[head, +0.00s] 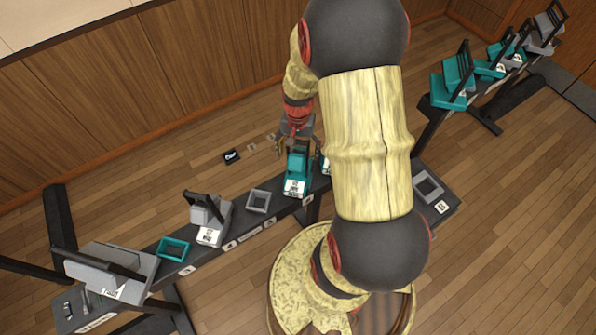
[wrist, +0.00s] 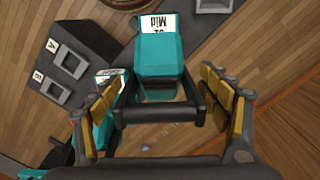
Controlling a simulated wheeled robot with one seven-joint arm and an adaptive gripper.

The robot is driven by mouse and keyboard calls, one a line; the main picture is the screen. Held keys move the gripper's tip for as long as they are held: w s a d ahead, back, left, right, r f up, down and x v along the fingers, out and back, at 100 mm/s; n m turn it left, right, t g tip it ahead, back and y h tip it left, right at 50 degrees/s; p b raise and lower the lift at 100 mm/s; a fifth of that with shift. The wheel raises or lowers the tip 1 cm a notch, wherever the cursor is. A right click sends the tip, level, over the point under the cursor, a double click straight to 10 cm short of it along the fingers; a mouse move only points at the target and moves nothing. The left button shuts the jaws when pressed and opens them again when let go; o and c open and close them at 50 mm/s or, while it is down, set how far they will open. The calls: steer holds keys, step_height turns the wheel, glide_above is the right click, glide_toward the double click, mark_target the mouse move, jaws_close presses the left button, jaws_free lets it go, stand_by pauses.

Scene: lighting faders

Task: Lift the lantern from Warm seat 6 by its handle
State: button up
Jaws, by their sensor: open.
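A teal lantern (head: 298,166) with a white label stands on the long dark rail in the head view, below my gripper (head: 298,146). In the wrist view the lantern (wrist: 160,60) has a label reading "Mid", upside down. Its dark handle bar (wrist: 158,115) lies between my two yellow-padded fingers (wrist: 160,105), which are apart on either side. The gripper is open and holds nothing. I cannot read the seat number under this lantern. A second teal lantern (head: 325,166) stands just right of it, partly hidden by my arm; a teal body (wrist: 95,130) also shows beside the left finger.
On the rail (head: 275,227) stand an empty grey seat (head: 258,201), a grey lantern (head: 211,214), an empty teal seat (head: 173,249) and a large grey lantern (head: 110,270). An empty seat (head: 428,186) is at the right end. More lanterns stand on another rack (head: 455,85) at upper right.

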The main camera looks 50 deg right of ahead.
steer(key=shift+c, duration=0.7)
steer(key=c, duration=1.9)
steer(key=shift+r, duration=0.1)
